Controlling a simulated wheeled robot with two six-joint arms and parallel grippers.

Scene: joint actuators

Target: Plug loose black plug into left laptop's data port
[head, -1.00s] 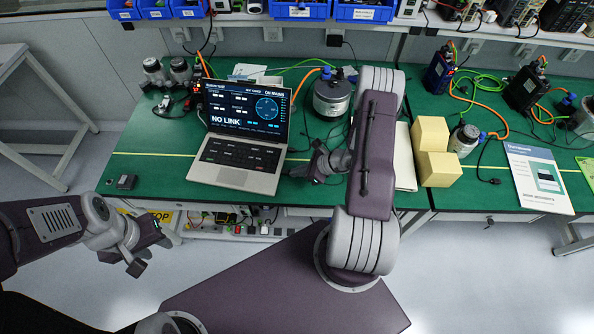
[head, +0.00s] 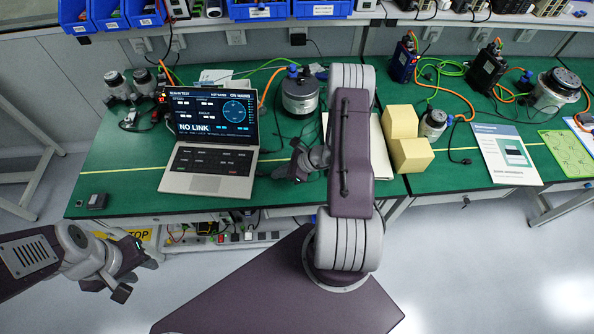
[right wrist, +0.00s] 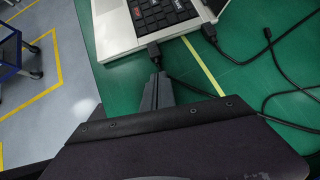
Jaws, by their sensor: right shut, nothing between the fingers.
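The open laptop (head: 205,183) stands on the left part of the green bench; its screen (head: 214,113) reads "NO LINK". My right gripper (head: 292,172) is just right of its keyboard half. In the right wrist view, my right gripper's fingers (right wrist: 157,88) are shut and empty, pointing at a black plug (right wrist: 153,50) at the laptop's side edge (right wrist: 128,45). Whether that plug is seated in a port cannot be told. A second black plug (right wrist: 209,32) sits further along the same edge. My left gripper (head: 135,279) is open and empty, in front of the bench.
A loose black cable end (right wrist: 267,33) lies on the green mat. A round grey motor (head: 300,95) stands behind my right gripper. Yellow blocks (head: 408,153) are right of my right arm. A small dark box (head: 97,201) lies near the front-left edge.

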